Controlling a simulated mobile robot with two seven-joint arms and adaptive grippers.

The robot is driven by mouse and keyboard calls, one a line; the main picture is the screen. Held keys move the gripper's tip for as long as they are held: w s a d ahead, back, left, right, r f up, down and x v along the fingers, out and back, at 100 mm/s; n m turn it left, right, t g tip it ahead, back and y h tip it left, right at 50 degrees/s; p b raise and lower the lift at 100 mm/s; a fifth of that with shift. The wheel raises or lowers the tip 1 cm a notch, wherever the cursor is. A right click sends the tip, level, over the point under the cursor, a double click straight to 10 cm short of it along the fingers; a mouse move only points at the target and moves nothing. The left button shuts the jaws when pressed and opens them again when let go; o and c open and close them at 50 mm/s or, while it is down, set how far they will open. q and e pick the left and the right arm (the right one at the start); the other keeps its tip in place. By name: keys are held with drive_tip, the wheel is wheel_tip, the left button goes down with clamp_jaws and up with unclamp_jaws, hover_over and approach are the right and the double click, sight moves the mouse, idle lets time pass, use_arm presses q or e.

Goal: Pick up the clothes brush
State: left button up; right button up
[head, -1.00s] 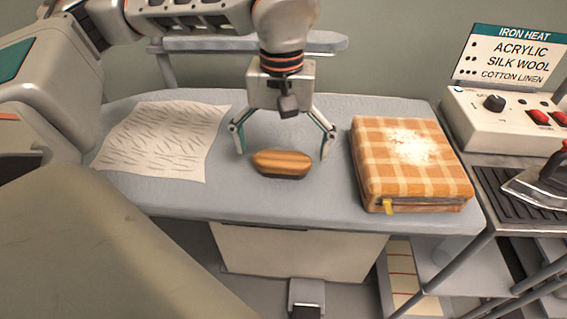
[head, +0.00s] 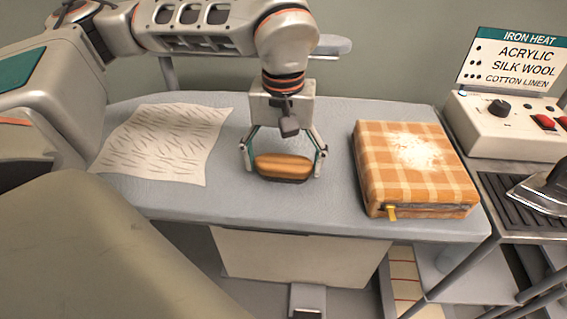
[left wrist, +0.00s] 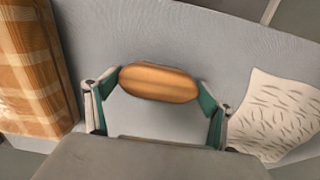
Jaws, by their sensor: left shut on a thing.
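The clothes brush (head: 284,167) has an oval wooden back with darker stripes and lies on the grey ironing board (head: 235,207). My left gripper (head: 284,163) reaches down over it from above, one finger at each end. In the left wrist view the brush (left wrist: 158,82) lies crosswise between the teal-padded fingertips (left wrist: 162,86), which are shut on its two ends. I cannot see a clear gap between brush and board. My right gripper is not in view.
A folded orange checked cloth (head: 410,168) with a white powdery patch lies right of the brush. A patterned pale sheet (head: 168,142) lies to the left. At the far right are an iron (head: 545,190) and a control box (head: 505,125) with a heat sign (head: 515,60).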

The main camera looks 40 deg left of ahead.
use_arm(q)
wheel_tip(320, 180, up, 10)
drive_tip(key=shift+f+p, duration=0.1)
drive_tip(key=shift+p, duration=0.9)
wheel_tip(320, 180, up, 9)
drive_tip(key=p, duration=0.2)
hover_over(284, 161)
drive_tip(key=shift+s+r, duration=0.1)
drive_tip(key=shift+r, duration=0.45)
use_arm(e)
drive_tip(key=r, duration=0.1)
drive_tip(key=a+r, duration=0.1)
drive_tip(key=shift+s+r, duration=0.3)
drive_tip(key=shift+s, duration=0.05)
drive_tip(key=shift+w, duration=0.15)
use_arm(q)
drive_tip(key=shift+o, duration=0.9)
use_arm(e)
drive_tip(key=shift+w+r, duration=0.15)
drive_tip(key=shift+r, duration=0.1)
